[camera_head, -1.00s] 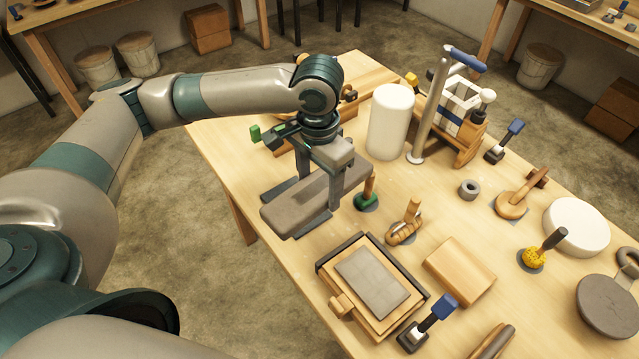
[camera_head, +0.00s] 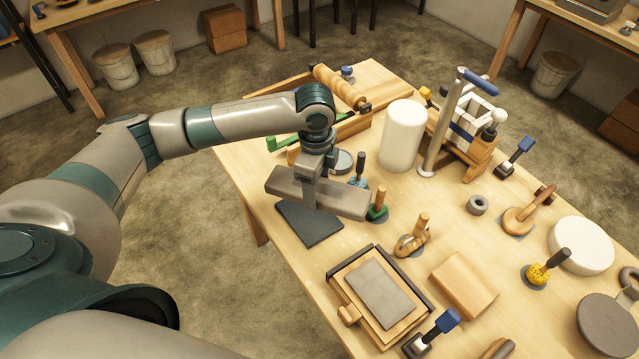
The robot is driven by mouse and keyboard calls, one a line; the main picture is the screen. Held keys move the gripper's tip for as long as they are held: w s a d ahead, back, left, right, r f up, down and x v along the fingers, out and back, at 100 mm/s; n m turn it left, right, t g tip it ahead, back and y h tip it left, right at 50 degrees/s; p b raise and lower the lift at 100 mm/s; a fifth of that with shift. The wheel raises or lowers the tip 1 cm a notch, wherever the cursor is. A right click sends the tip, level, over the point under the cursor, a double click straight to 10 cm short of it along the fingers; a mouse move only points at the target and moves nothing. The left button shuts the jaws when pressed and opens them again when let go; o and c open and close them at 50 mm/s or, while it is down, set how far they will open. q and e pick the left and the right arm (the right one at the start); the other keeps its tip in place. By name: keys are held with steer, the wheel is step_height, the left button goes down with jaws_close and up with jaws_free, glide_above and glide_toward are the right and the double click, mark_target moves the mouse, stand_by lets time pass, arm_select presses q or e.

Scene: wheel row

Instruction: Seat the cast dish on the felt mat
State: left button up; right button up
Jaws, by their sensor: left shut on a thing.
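The cast dish appears to be the long grey block (camera_head: 345,199). My left gripper (camera_head: 312,190) is shut on it near its middle, reaching down from above. The felt mat appears to be the dark grey square (camera_head: 309,226) near the left edge of the table. The dish is over the mat's far part, and its right end extends past the mat toward a green-based wooden-handled tool. The dish and the gripper hide the mat's far edge. The dish looks raised above the mat, though the exact gap is hard to judge. My right gripper is out of view.
The green-based tool (camera_head: 378,207) stands close to the dish's right end. A white cylinder (camera_head: 402,136) and a wooden tray (camera_head: 350,128) are behind. A framed board with a grey slab (camera_head: 380,287) lies nearer, and several tools crowd the right.

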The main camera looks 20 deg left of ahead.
arm_select(q)
steer(key=a+f+m, duration=0.1)
steer(key=m, duration=0.1)
steer(key=w+a+f+m+p, duration=0.1)
steer(key=m, duration=0.1)
steer(key=shift+p, duration=0.3)
steer(key=shift+w+a+f+m+p, duration=0.1)
steer(key=shift+a+f+m+p, duration=0.2)
steer(key=shift+m, duration=0.45)
steer(key=shift+w+a+f+m+p, duration=0.1)
steer(key=shift+a+f+m, duration=0.3)
steer(key=shift+m, duration=0.35)
steer(key=shift+p, duration=0.5)
steer(key=shift+f+b, duration=0.3)
steer(key=shift+f, duration=0.25)
steer(key=shift+f+b, duration=0.4)
steer(key=shift+f, duration=1)
